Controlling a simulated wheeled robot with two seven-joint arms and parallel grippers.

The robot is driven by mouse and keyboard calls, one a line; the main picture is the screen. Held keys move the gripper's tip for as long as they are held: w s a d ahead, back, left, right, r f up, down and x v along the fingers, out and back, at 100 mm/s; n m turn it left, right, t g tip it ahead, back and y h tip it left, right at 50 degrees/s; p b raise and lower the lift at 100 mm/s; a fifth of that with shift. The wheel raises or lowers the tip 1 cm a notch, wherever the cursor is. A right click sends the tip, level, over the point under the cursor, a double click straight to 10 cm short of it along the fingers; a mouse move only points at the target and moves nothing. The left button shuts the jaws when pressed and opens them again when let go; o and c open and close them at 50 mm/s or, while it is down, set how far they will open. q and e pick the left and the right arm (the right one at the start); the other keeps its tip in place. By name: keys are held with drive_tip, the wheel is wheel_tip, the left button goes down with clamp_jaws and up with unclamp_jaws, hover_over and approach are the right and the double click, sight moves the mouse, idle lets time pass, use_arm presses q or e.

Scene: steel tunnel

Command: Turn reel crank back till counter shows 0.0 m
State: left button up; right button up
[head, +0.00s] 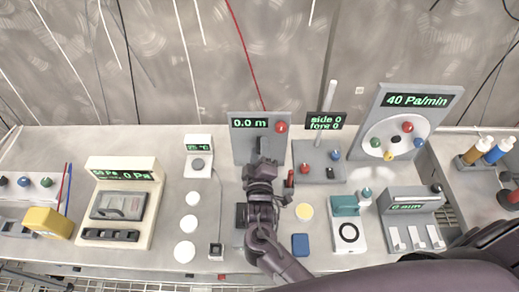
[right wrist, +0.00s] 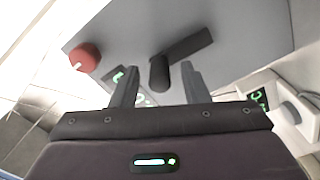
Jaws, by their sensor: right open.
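The reel panel (head: 242,148) is a grey upright box at the back of the bench. Its counter (head: 248,123) reads 0.0 m in green. A red knob (head: 282,127) sits at its upper right and also shows in the right wrist view (right wrist: 85,57). The black crank (right wrist: 188,46) shows in the right wrist view with its handle (right wrist: 159,73) standing between my fingers. My right gripper (right wrist: 160,85) is open, one finger on each side of the handle, with gaps visible. In the head view my right gripper (head: 263,160) hides most of the crank. My left gripper is out of view.
Right of the reel is a lever box (head: 318,160) with red and blue knobs, and a dial panel (head: 412,103) reading 40 Pa/min. Left are a small meter (head: 199,143) and a cream gauge box (head: 104,168). White discs (head: 185,251) and a blue block (head: 300,245) lie in front.

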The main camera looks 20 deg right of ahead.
drive_tip(key=b+v, duration=0.1)
drive_tip(key=v, duration=0.6)
drive_tip(key=shift+s+b, duration=0.25)
drive_tip(key=shift+b, duration=0.05)
